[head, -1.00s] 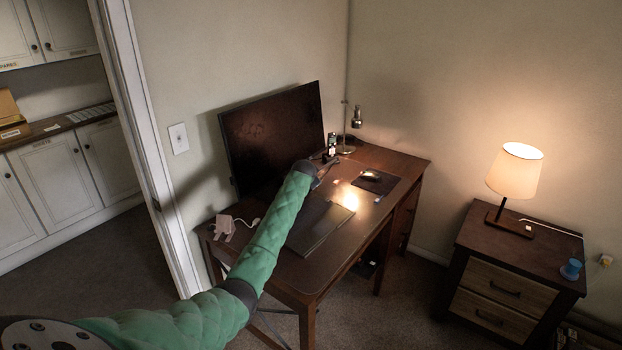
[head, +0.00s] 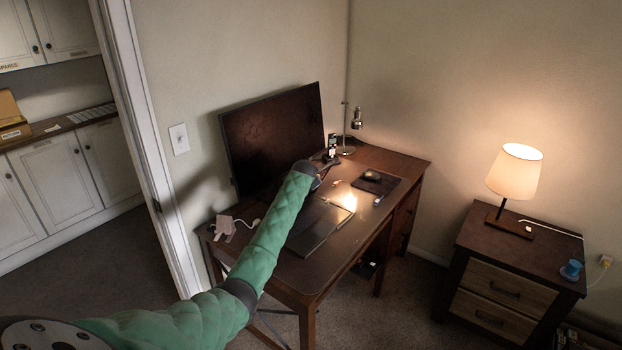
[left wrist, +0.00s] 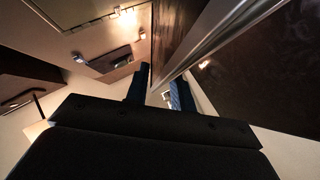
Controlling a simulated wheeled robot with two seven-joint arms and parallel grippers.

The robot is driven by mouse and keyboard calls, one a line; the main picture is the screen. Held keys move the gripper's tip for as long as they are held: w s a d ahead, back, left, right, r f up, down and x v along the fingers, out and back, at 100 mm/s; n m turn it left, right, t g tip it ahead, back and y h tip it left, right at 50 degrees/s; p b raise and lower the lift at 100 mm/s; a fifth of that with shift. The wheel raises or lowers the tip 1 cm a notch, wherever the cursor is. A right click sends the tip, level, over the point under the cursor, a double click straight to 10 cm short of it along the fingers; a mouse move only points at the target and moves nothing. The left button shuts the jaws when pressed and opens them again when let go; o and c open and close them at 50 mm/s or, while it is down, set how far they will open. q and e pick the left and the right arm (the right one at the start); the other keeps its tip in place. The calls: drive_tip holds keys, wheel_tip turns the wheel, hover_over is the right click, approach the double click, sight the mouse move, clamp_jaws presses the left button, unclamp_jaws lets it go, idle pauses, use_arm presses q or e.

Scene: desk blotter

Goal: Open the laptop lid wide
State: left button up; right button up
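The dark laptop (head: 318,232) lies on the desk in front of the monitor, partly hidden behind my green left arm. In the head view I cannot tell exactly how far its lid is raised. My left gripper (head: 318,180) is over the desk at the laptop's far side, mostly hidden by its own wrist. In the left wrist view the left gripper (left wrist: 160,88) has its two fingers apart with a gap between them. A pale straight edge with a dark panel runs close beside the right-hand finger. My right gripper is not in view.
The monitor (head: 270,135) stands close behind my left arm. A mouse pad (head: 388,188) with a mouse (head: 372,175) is at the desk's right, near a desk lamp (head: 357,120). A pale small object (head: 224,228) sits at the left corner. The desk's (head: 290,277) front strip is clear.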

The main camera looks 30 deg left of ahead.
use_arm(q)
drive_tip(key=shift+f, duration=0.1)
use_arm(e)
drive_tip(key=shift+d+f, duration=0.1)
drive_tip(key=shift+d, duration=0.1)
